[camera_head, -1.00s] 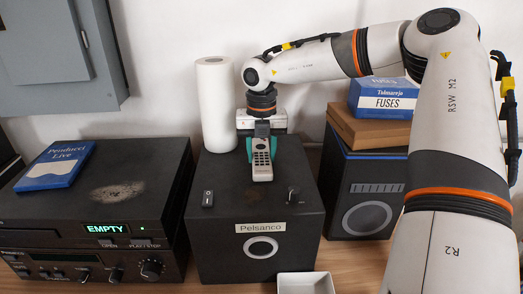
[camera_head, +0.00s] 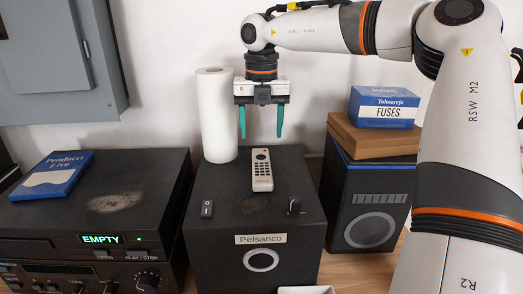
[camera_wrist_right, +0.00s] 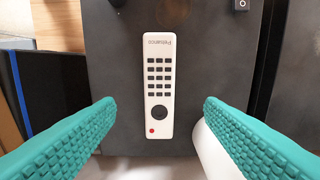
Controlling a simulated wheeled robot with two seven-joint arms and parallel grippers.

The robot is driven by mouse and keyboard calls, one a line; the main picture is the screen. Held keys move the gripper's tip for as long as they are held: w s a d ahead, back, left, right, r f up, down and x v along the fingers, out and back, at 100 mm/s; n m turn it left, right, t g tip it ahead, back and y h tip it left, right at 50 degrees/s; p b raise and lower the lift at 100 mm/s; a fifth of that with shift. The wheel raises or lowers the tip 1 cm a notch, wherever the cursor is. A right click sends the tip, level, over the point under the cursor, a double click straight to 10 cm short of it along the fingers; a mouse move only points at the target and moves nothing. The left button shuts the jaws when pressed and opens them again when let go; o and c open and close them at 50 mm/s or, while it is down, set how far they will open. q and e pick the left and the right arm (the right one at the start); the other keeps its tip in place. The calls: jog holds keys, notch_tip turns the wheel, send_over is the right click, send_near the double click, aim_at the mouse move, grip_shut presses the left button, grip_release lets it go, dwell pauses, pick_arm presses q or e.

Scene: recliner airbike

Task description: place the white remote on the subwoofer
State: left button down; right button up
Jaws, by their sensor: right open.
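The white remote (camera_head: 262,170) lies flat on top of the black subwoofer (camera_head: 210,246), which bears the label "Pelsanco". In the right wrist view the remote (camera_wrist_right: 158,85) lies on the dark top, apart from both green fingers. My right gripper (camera_head: 261,136) is open and empty, above and slightly behind the remote. Its fingers point down and do not touch the remote. My left gripper is not in view.
A paper towel roll (camera_head: 217,115) stands at the subwoofer's back left. A switch (camera_head: 207,209) and a knob (camera_head: 294,206) sit on its top. A speaker (camera_head: 368,205) with boxes stands right, a black player (camera_head: 90,219) left. A white dish (camera_head: 306,290) is in front.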

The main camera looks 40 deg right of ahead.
jog(key=shift+r, duration=1.35)
